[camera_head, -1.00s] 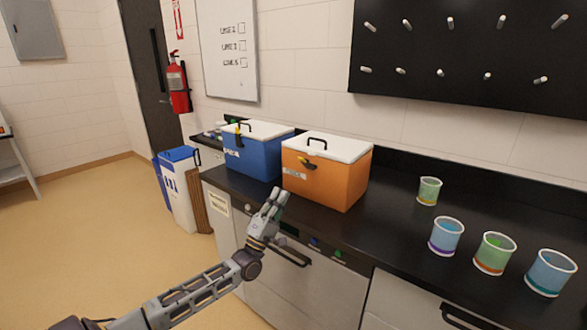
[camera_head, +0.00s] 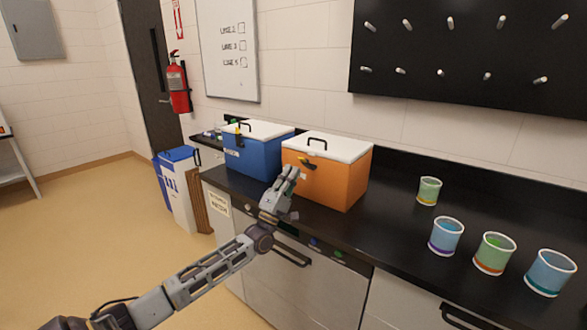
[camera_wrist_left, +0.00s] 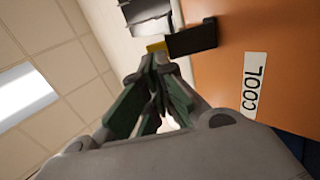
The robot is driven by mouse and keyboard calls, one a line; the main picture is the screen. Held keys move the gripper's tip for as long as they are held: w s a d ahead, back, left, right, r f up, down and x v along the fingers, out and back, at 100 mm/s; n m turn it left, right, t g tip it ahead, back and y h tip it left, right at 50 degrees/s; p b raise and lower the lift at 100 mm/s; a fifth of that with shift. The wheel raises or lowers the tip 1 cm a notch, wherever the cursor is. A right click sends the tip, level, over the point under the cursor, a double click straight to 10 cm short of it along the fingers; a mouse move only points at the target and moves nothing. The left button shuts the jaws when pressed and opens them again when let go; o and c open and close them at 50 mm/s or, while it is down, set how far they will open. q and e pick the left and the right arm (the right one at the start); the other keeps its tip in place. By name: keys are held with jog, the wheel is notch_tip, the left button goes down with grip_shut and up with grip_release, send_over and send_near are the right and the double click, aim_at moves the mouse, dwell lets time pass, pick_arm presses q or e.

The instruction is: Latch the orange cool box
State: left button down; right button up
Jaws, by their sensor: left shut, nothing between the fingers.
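The orange cool box (camera_head: 335,184) stands on the black counter with its white lid (camera_head: 328,147) down and a black handle on top. A black latch with a yellow part (camera_head: 307,161) is on its front near the lid. My left gripper (camera_head: 290,172) is shut and empty, in front of the box's front face and just below the latch. In the left wrist view, the fingers (camera_wrist_left: 160,62) point toward the yellow part and black latch (camera_wrist_left: 190,41), close to them; I cannot tell if they touch. A COOL label (camera_wrist_left: 254,85) shows on the orange face. My right gripper is not in view.
A blue cool box (camera_head: 254,155) with a white lid stands just left of the orange one. Several cups, one of them green (camera_head: 494,253), stand on the counter (camera_head: 385,222) to the right. Counter between box and cups is clear.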

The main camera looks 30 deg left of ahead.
pick_arm(q)
jog(key=shift+w+r+y, duration=0.3)
jog(key=shift+w+r, duration=0.5)
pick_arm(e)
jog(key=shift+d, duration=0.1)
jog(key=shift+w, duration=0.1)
pick_arm(q)
jog(key=shift+r+p, duration=0.25)
jog(key=shift+p, duration=0.75)
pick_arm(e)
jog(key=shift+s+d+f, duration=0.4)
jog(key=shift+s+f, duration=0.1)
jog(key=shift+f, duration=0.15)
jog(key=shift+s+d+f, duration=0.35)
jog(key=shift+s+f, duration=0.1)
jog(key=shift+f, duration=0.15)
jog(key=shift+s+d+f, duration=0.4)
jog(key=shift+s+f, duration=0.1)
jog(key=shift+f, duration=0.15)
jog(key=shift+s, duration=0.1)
